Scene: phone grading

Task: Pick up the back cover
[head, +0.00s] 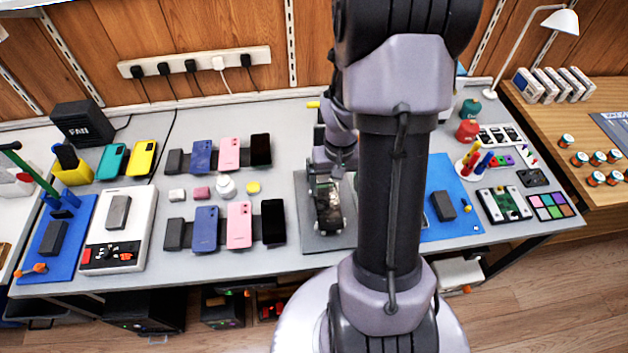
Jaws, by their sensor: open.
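My gripper (330,222) is low over a dark grey mat (312,240) at the middle of the grey table, partly behind my own arm. Its jaws are open; what lies between or under them is hidden. Left of the mat, two rows hold thin phone-shaped panels. The front row has a blue panel (206,229) and a pink panel (239,224), each with small camera marks, and a black one (273,221). The back row has a blue panel (201,156), a pink one (229,153) and a black one (261,150). I cannot tell which is the back cover.
A white device (137,213) with a grey phone on it and a blue mat (85,215) are at left. Another blue mat (455,225), with a dark block, lies right of my arm. Small parts lie between the rows.

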